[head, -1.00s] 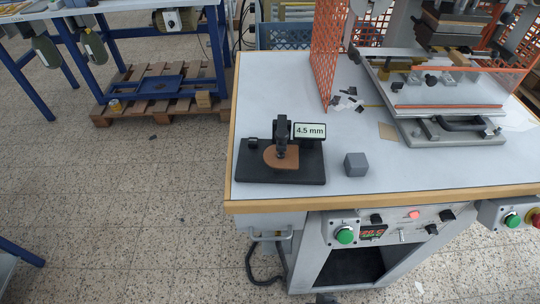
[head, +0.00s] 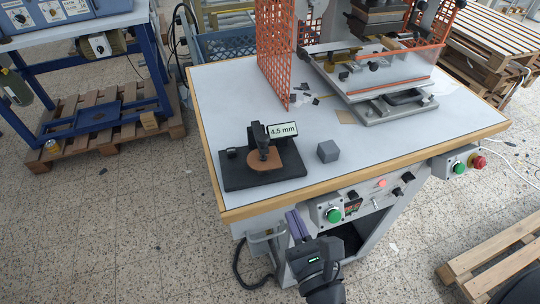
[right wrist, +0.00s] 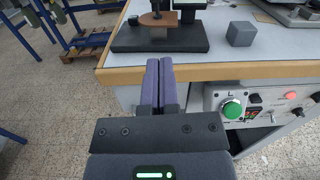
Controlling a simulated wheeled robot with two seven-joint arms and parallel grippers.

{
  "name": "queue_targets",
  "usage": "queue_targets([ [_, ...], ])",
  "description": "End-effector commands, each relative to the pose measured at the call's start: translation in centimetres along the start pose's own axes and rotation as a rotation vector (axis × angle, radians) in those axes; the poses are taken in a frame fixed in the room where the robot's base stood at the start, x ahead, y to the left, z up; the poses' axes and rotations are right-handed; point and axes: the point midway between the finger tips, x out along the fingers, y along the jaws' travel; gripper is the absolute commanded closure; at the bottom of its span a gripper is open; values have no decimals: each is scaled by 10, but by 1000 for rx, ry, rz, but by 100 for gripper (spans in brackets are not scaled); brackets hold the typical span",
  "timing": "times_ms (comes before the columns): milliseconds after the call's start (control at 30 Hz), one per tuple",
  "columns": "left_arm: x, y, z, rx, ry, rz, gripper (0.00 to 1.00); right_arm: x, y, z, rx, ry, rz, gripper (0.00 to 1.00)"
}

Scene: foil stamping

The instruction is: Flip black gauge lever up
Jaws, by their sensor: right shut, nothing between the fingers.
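The black gauge stands on a black base plate (head: 235,181) at the table's near left corner. Its display (head: 282,130) reads 4.5 mm. The upright black lever part (head: 263,137) rises beside the display, over a brown leather piece (head: 265,161) on the plate. The lever's exact position is too small to tell. In the right wrist view the base plate (right wrist: 185,42) and leather piece (right wrist: 157,19) show at the top, with the gauge's upper part cut off. My right gripper (head: 297,213), with purple fingers, is shut and empty, in front of the table edge, apart from the gauge. My left gripper is out of view.
A grey cube (head: 328,152) sits right of the gauge. An orange mesh guard (head: 277,55) and a stamping press (head: 385,90) stand farther back. Below the wooden table edge (head: 350,175) is a control panel with a green button (head: 334,215).

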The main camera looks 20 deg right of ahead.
Motion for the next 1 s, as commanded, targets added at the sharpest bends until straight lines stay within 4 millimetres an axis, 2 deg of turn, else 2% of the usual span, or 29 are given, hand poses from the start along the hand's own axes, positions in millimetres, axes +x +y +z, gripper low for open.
queue_targets([
  [467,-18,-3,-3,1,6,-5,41,97,0,3,-2,-3,-1,100],
  [500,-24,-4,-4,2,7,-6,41,103,0,9,0,-4,-2,100],
  [700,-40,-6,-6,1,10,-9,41,120,0,28,-2,-2,0,100],
  [1000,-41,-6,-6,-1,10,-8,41,125,0,28,-3,0,0,100],
])
